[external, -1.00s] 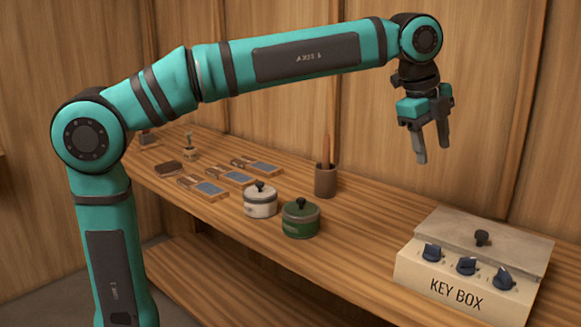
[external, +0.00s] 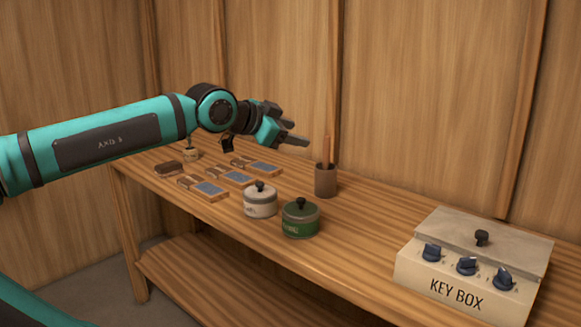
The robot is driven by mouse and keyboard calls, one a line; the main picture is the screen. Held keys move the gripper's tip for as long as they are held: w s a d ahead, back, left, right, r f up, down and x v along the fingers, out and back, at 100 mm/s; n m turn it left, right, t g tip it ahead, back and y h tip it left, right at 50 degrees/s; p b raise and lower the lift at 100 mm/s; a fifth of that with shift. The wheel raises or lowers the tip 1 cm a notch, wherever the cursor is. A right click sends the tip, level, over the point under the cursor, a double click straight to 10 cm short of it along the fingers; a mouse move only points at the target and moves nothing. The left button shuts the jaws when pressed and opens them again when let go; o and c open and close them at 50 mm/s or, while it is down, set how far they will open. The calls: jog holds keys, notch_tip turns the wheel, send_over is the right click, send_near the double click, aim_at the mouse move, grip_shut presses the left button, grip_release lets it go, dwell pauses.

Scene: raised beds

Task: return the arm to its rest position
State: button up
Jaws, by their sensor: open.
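My gripper (external: 294,146) is at the end of my teal arm (external: 100,143), which reaches in from the left edge of the external view. The gripper points to the right over the back part of the wooden bench, left of the brown cup. Its fingers are apart with nothing between them. It looks clear of the things on the bench, though its exact height is hard to tell.
The wooden bench (external: 345,258) holds a white lidded pot (external: 260,204), a green lidded pot (external: 300,222), a brown cup (external: 325,181) with a stick, several tagged boards (external: 203,189), a dark brown block (external: 168,168) and a key box (external: 455,277) with knobs. A plank wall stands behind.

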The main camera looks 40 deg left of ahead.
jog(key=s+a+f+n+t+y, duration=0.2)
jog(key=s+a+f+n+t, duration=0.2)
jog(key=s+a+n, duration=0.2)
jog(key=s+a, duration=0.1)
jog(key=s, duration=0.1)
jog(key=shift+s+a+y, duration=0.3)
jog(key=shift+s+a, duration=0.05)
jog(key=shift+s, duration=0.05)
jog(key=shift+r, duration=0.45)
jog(key=shift+c, duration=0.4)
dwell(1.5)
